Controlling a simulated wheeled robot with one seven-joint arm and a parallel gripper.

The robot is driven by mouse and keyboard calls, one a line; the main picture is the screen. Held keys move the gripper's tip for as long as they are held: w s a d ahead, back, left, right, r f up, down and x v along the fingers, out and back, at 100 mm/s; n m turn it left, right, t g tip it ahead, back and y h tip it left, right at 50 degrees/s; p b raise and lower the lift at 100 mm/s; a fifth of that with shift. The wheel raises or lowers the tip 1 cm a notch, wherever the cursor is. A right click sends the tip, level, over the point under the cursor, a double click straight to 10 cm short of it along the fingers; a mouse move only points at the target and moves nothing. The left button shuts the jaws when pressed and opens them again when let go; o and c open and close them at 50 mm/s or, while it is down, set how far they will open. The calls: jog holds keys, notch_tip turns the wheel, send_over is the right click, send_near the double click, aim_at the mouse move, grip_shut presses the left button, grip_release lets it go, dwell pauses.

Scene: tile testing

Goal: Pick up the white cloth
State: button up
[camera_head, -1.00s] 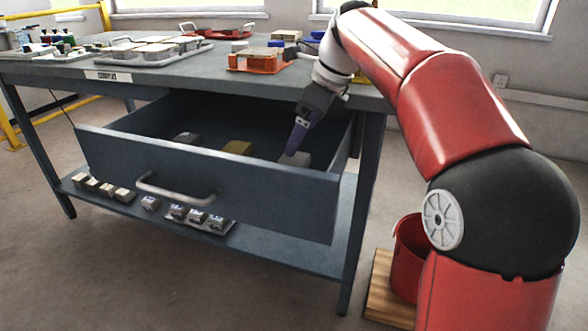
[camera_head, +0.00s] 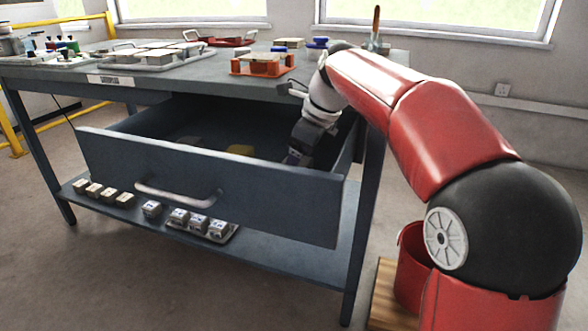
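My gripper (camera_head: 299,157) reaches down into the right end of the open drawer (camera_head: 212,183). Its fingertips are hidden behind the drawer front, so I cannot tell whether it is open or shut. The white cloth is not visible now; a pale thing showed at this end of the drawer earlier, where my gripper and the drawer front now block the view. A yellow folded thing (camera_head: 240,149) lies in the middle of the drawer. A dim greyish thing (camera_head: 190,141) lies to its left, mostly hidden by the drawer front.
The workbench (camera_head: 200,85) carries a tray of tiles (camera_head: 150,60), an orange stand (camera_head: 262,68) and small bottles at the left. Several small blocks (camera_head: 95,190) sit on the lower shelf. A red bucket (camera_head: 411,270) stands on a wooden board at right. The drawer's side walls surround my gripper.

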jog(key=c, duration=0.3)
jog(key=shift+r, duration=0.15)
jog(key=shift+c, duration=0.2)
notch_tip(320, 180, up, 20)
jog(key=p, duration=0.8)
jog(key=o, duration=0.4)
jog(key=shift+c, duration=1.6)
jog(key=shift+s, duration=0.1)
